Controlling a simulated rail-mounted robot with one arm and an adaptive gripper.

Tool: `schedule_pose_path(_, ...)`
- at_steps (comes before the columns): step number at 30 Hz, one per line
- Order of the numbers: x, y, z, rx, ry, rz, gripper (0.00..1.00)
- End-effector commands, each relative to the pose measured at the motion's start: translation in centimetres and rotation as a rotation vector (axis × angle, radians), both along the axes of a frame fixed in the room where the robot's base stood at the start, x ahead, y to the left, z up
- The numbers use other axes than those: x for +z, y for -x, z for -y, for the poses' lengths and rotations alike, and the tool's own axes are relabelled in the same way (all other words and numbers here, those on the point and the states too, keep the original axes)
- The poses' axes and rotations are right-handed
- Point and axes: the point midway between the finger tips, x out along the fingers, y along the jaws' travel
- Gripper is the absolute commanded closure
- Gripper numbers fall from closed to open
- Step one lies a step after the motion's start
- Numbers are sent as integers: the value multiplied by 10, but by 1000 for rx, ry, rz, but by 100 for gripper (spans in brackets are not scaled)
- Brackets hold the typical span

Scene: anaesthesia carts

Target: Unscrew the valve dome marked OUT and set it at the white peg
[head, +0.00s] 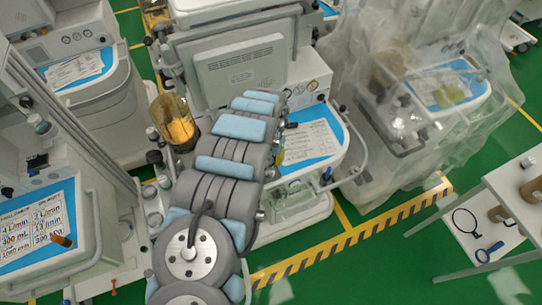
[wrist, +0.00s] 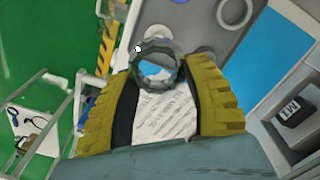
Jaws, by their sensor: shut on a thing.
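In the wrist view my gripper (wrist: 160,72) has its two yellow ribbed fingers on either side of a clear round dome (wrist: 151,50) with a dark ring-shaped rim. It is shut on this dome. A printed white sheet shows through and below the ring, between the fingers. No OUT mark is legible on the dome. In the head view my arm covers the middle, and the gripper and the dome cannot be made out clearly. I cannot pick out the white peg with certainty.
A dark block with white letters (wrist: 292,112), turned and hard to read, sits at the right in the wrist view. In the head view a cart with a blue top (head: 328,155) stands beside my arm. A plastic-draped cart (head: 430,90) and a white table (head: 515,185) stand to the right.

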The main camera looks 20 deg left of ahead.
Motion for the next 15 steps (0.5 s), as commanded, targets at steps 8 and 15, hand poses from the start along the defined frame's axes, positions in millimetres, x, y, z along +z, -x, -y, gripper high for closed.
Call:
schedule_pose_path(8,-10,0,1,-1,0,0,78)
schedule_pose_path(15,-29,0,0,-1,0,0,78)
